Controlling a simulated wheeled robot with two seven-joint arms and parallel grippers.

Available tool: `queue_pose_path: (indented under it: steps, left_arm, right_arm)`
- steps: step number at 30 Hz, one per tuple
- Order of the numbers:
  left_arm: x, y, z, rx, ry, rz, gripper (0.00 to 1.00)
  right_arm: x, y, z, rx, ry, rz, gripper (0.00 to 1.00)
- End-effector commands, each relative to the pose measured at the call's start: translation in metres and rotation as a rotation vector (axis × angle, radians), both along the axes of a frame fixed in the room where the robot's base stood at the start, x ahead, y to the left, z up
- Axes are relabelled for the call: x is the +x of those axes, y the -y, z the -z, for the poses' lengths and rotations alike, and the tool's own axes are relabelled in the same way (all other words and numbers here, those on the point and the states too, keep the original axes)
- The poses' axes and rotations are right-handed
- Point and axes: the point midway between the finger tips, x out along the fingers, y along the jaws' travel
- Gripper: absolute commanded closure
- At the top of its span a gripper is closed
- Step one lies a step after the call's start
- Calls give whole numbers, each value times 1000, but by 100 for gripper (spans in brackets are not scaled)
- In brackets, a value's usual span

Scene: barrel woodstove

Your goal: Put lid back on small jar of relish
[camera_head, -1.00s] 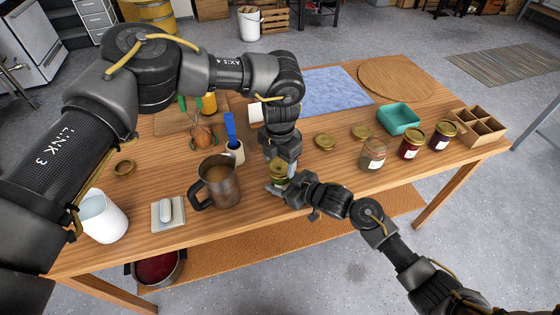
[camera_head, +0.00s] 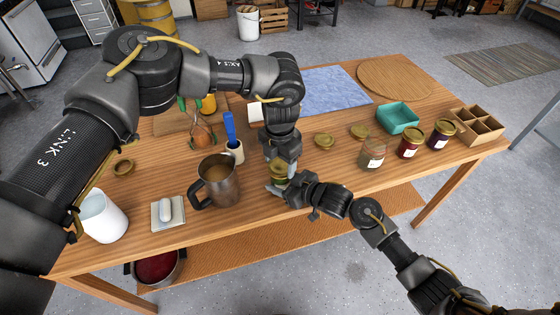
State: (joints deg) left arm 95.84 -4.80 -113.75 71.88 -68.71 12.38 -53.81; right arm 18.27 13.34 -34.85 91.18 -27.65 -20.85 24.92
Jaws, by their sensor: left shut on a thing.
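A small greenish jar of relish (camera_head: 278,181) stands near the table's front edge, mostly hidden by my grippers. A gold lid (camera_head: 279,170) shows at its top, under my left gripper (camera_head: 279,163). My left gripper points straight down and is shut on the lid; I cannot tell whether the lid is fully seated. My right gripper (camera_head: 276,187) comes in from the right, low beside the jar, with its fingers at the jar's sides. Whether it grips the jar is hidden.
A metal pitcher (camera_head: 218,184) stands close on the left, a blue-handled brush (camera_head: 231,135) behind. The wood between is clear.

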Motion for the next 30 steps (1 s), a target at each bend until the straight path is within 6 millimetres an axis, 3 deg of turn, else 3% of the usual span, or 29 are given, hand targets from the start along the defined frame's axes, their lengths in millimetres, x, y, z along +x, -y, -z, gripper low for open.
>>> queue_pose_path:
  steps: [1, 8, 9, 10, 30]
  left_arm:
    - [-10, 2, 11, 4, -22, 14, 56]
    - [-9, 2, 12, 5, -21, 14, 56]
    - [-9, 2, 12, 5, -21, 14, 32]
    - [-9, 2, 12, 6, -20, 13, 28]
    - [-9, 2, 6, 5, -19, 12, 27]
  right_arm:
    - [7, -4, -18, 28, 30, 2, 85]
    - [7, -5, -17, 28, 30, 2, 85]
    - [7, -5, -17, 28, 30, 2, 85]
    - [7, -5, -17, 28, 30, 2, 85]
    - [7, -5, -17, 28, 31, 1, 85]
